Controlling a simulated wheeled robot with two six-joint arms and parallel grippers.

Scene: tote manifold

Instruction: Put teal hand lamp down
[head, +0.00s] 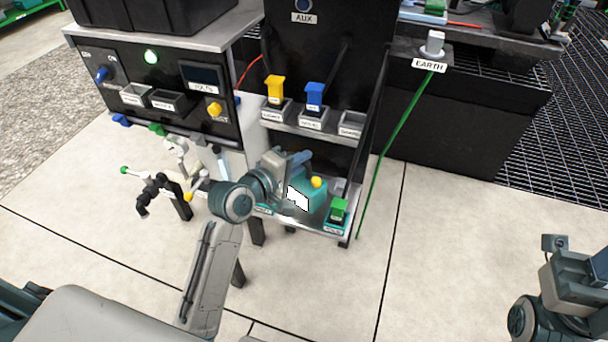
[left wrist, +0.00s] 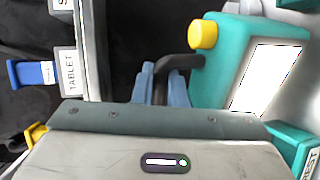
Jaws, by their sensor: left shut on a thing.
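The teal hand lamp (head: 313,196) is at the lower shelf (head: 290,220) of the black rack, with its white lens face and yellow knob showing. In the left wrist view the lamp (left wrist: 218,75) has a dark handle (left wrist: 182,63). My left gripper (head: 300,158) is shut on that handle, its blue fingers (left wrist: 160,84) around it. I cannot tell whether the lamp's base touches the shelf. Part of my right arm shows at the lower right; its fingertips are not clear.
A green-topped item (head: 338,208) stands at the shelf's right end, close to the lamp. Above, yellow (head: 275,88) and blue (head: 314,95) plugs stand in a middle shelf beside an empty socket (head: 352,122). A green cable (head: 398,140) hangs right of the rack.

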